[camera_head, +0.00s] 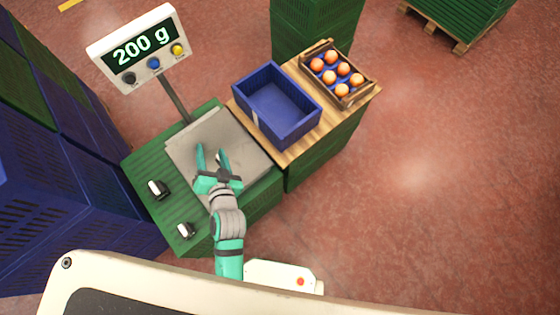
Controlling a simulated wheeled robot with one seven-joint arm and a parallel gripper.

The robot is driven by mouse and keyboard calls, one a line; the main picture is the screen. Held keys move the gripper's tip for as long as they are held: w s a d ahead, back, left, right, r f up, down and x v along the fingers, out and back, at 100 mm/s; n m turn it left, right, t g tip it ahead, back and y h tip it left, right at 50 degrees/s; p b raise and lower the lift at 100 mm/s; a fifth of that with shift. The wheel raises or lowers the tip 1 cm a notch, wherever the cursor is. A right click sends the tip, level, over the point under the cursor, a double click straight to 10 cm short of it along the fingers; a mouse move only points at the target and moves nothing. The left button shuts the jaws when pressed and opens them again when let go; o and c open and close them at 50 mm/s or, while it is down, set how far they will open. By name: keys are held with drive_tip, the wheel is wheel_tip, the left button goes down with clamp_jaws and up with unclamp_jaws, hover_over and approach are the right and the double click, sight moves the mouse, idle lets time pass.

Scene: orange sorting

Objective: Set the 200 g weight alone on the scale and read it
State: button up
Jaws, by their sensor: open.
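The scale's grey plate (252,160) lies on a green crate. Its display (140,45) on a post reads "200 g". My gripper (211,156) is over the plate with its fingers apart. A small pale and dark object (222,158), apparently a weight, shows at the right finger and is partly hidden by it; I cannot read a marking or tell whether the finger touches it. Two black and white weights, one further back (158,189) and one nearer (186,231), sit off the plate on the green crate top.
An empty blue bin (241,97) and a wooden crate of several oranges (365,92) stand on a wooden board to the right. Stacked blue and green crates (50,190) border the left. Open red floor lies to the right.

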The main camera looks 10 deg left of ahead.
drive_tip(key=s+d+r+n+t+h, duration=0.1)
drive_tip(key=s+d+r+h, duration=0.2)
drive_tip(key=s+d, duration=0.6)
drive_tip(key=s+d+r+n+t+h, duration=0.1)
drive_tip(key=s+d, duration=0.7)
drive_tip(key=d, duration=0.9)
wheel_tip(320, 180, up, 2)
drive_tip(key=t+h, duration=0.1)
drive_tip(key=h, duration=0.2)
drive_tip(key=shift+s+d+t, duration=0.2)
drive_tip(key=shift+s+t, duration=0.1)
drive_tip(key=shift+s, duration=0.1)
